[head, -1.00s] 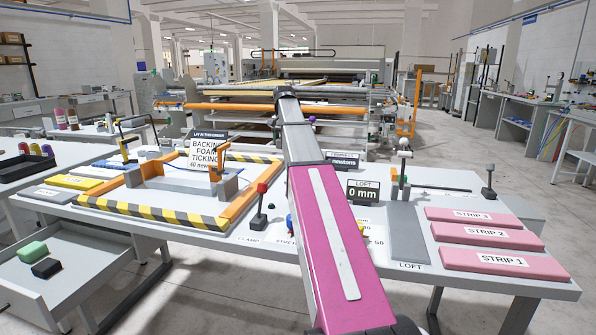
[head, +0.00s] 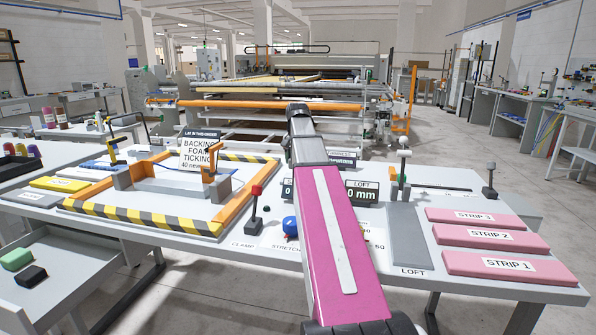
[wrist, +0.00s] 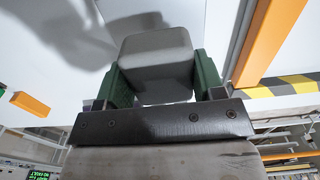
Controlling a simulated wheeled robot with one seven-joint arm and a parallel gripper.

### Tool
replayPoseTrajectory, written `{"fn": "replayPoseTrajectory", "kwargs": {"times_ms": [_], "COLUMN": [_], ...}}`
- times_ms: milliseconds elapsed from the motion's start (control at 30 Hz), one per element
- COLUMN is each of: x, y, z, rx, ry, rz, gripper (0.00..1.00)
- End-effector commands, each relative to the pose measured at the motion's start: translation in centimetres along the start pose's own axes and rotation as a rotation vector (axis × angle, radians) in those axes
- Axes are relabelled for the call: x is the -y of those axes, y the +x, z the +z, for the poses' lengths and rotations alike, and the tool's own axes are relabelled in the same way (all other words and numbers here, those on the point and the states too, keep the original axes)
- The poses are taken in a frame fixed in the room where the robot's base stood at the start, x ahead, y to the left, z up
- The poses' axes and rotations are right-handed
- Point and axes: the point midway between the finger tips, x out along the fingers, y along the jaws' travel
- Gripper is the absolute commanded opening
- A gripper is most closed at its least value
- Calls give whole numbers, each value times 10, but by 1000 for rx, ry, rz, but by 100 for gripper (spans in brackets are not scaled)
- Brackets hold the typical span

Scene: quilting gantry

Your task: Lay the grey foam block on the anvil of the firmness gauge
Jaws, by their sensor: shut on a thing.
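In the wrist view, the grey foam block (wrist: 156,62) sits between the two green fingers of my gripper (wrist: 155,80). The gripper is shut on it. In the head view, my arm covers the gripper and the block. A dark sign (head: 342,160) ending in "newtons" shows partly behind my arm; I cannot tell whether it belongs to the firmness gauge. The gauge's anvil is not clearly seen. A separate display reading LOFT 0 mm (head: 362,191) stands right of my arm, beside a grey plate marked LOFT (head: 408,240).
Three pink strips (head: 508,266) lie at the table's right. A clamp frame with striped edging (head: 140,217) fills the left. A red-topped lever (head: 256,205) and blue knob (head: 290,225) stand near my arm.

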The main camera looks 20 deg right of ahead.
Motion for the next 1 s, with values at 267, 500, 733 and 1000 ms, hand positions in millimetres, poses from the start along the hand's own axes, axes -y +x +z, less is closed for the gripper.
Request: {"fn": "replayPoseTrajectory", "kwargs": {"times_ms": [267,500,733,1000], "x": [-4,-3,-3,-3], "y": [22,43,43,45], "z": [3,2,2,2], "rx": [1,-1,-1,0], "ry": [-1,0,0,0], "rz": [0,0,0,0], "gripper": [37,37,37,88]}}
